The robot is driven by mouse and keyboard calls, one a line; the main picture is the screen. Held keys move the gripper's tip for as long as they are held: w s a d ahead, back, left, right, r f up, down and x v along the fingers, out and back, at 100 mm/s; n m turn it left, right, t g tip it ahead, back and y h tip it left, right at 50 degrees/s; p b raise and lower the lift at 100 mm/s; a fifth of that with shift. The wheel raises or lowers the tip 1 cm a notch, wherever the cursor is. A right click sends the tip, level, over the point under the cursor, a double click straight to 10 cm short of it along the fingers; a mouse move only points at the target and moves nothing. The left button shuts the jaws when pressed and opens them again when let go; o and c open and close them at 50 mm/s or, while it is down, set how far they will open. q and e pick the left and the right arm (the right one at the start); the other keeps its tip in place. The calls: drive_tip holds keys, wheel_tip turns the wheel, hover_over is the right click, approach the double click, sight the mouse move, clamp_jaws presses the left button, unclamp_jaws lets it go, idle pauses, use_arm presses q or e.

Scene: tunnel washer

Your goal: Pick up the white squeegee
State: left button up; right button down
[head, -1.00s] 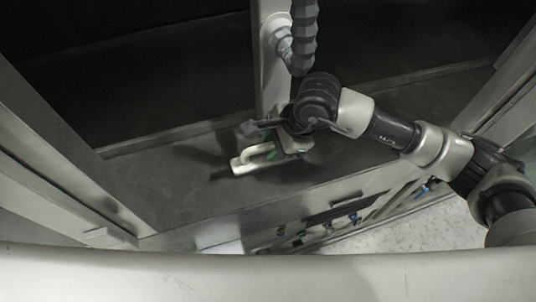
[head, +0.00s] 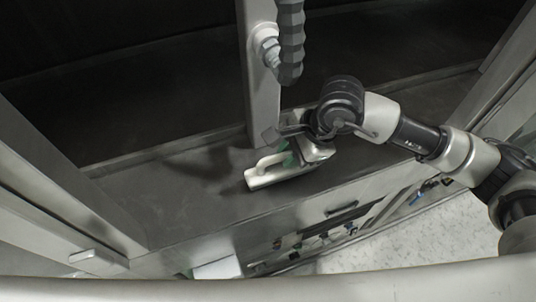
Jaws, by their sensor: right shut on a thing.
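The white squeegee (head: 262,178) is in the middle of the head view, over the dark ledge, with its light handle pointing left. My right gripper (head: 303,156) comes in from the right and is shut on the squeegee at its right part. The gripper and wrist hide that part of the squeegee. I cannot tell clearly whether the squeegee touches the ledge or hangs just above it. My left gripper does not show.
A grey upright post (head: 262,95) with a ribbed hose (head: 290,45) stands just behind the gripper. Metal frames rise at left and right. The dark ledge (head: 170,195) is clear to the left. A rack with small tools (head: 318,232) lies below the ledge.

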drive_tip(key=s+d+b, duration=0.1)
drive_tip(key=d+b, duration=0.4)
drive_tip(key=d, duration=0.8)
drive_tip(key=s+d+b, duration=0.2)
drive_tip(key=d+b, duration=0.3)
drive_tip(key=d, duration=0.9)
drive_tip(key=shift+s, duration=0.25)
drive_tip(key=shift+a, duration=0.1)
